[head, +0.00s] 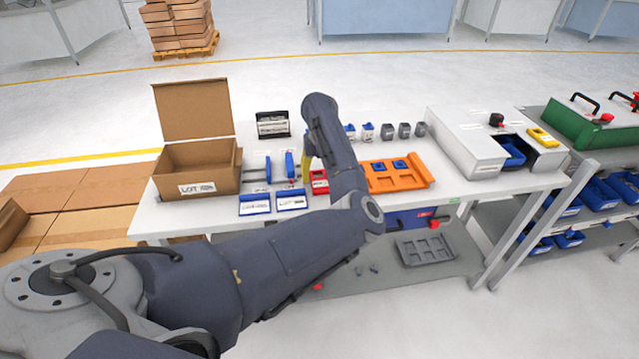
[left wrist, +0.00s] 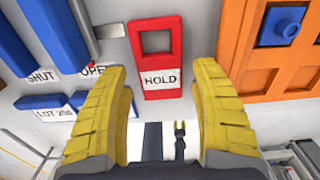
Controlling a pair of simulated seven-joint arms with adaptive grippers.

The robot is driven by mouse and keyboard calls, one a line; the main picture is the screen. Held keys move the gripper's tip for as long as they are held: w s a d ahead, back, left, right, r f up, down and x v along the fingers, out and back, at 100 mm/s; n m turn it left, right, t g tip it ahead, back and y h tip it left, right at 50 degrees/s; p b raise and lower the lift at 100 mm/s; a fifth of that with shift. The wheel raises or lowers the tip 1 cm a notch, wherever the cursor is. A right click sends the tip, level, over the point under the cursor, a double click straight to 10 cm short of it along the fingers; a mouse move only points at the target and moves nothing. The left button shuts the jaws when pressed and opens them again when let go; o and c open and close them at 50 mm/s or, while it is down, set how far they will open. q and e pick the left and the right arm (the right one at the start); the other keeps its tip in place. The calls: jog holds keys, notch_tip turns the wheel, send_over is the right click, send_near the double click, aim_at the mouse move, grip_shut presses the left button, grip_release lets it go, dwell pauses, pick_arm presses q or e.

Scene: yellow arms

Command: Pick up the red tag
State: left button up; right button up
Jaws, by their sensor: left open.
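The red tag (head: 319,184) lies on the white table beside the orange tray. In the left wrist view the red tag (left wrist: 158,42) has a square hole and a white label reading HOLD. My left gripper (left wrist: 160,78) is open, its yellow fingers spread on either side of the tag's lower end, with nothing between them in their grip. In the head view my left gripper (head: 308,168) is mostly hidden behind my left arm, as is part of the tag. I cannot tell the exact height of the fingers above the table. My right gripper is not in view.
An orange tray (head: 405,181) with blue pieces is right of the tag. Blue upright pieces (head: 290,164) and blue-edged labelled cards (head: 255,204) are on its left. An open cardboard box (head: 198,170) stands at the left, a white cabinet (head: 470,145) at the right.

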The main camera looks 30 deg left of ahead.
aim_at(319, 182)
pick_arm(q)
jog(key=shift+f, duration=1.2)
jog(key=shift+c, duration=0.2)
jog(key=c, duration=0.9)
